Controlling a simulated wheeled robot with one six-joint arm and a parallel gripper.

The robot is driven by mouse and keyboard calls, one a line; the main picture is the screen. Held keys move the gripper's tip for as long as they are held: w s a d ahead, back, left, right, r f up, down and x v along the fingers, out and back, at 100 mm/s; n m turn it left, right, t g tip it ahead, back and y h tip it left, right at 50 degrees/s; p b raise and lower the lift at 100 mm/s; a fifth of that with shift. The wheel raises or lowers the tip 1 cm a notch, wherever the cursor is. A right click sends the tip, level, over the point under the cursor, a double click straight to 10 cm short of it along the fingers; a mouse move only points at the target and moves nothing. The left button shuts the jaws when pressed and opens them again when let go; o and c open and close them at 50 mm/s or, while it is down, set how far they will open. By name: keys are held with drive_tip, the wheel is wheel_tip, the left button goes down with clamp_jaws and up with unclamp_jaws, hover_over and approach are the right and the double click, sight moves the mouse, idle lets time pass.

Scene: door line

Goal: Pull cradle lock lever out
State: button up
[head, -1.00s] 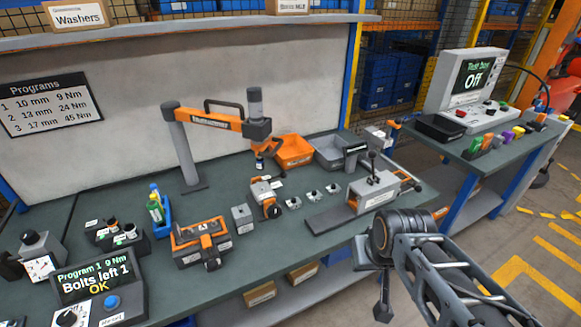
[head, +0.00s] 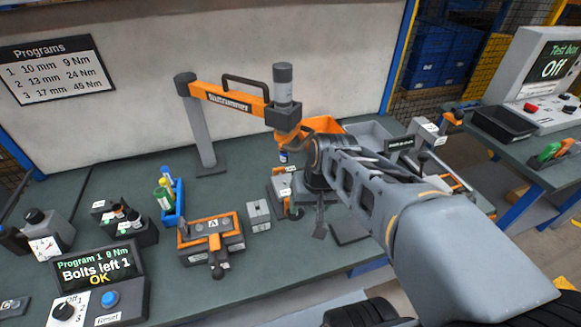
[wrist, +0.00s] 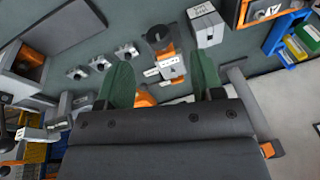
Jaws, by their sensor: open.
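An orange and dark grey cradle (head: 209,238) marked "A" sits on the green bench, with a black-knobbed lever (head: 217,268) at its front edge. I cannot tell for sure that this is the lock lever. The cradle shows partly in the wrist view (wrist: 268,12), cut off at the top right. My gripper (wrist: 163,66) is open and empty, its two green fingers apart. A small grey and orange unit with a dark round part (wrist: 170,66) appears between and beyond the fingers. In the head view my gripper (head: 320,218) is right of the cradle, partly hidden by my wrist.
A grey block (head: 258,214) stands between the cradle and my gripper. An orange hinged arm (head: 228,100) on a post rises behind. The display box (head: 95,280) is at the front left. Bench in front of the cradle is clear.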

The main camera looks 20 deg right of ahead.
drive_tip(key=w+d+f+m+y+b, duration=0.2)
drive_tip(key=w+d+f+m+y, duration=0.15)
drive_tip(key=w, duration=0.35)
drive_tip(key=w+d+f+m+y+b, duration=0.1)
drive_tip(key=w+d+f+m+y, duration=0.25)
drive_tip(key=w, duration=0.35)
drive_tip(key=w+d+f+m+t+y+b, duration=0.1)
drive_tip(key=w+d+f+m+t+y, duration=0.2)
drive_tip(key=d, duration=0.4)
drive_tip(key=w+d+f+m+t+y+b, duration=0.1)
drive_tip(key=w+d+f+t+y, duration=0.2)
drive_tip(key=d, duration=0.5)
drive_tip(key=shift+g+h, duration=0.3)
drive_tip(key=shift+h, duration=0.1)
drive_tip(key=x, duration=0.4)
drive_tip(key=p+x, duration=0.1)
drive_tip(key=x, duration=0.4)
drive_tip(key=w+x, duration=0.1)
drive_tip(key=x, duration=0.4)
drive_tip(key=shift+d+f+p, duration=0.25)
drive_tip(key=shift+f+p, duration=0.05)
drive_tip(key=shift+c, duration=0.2)
clamp_jaws()
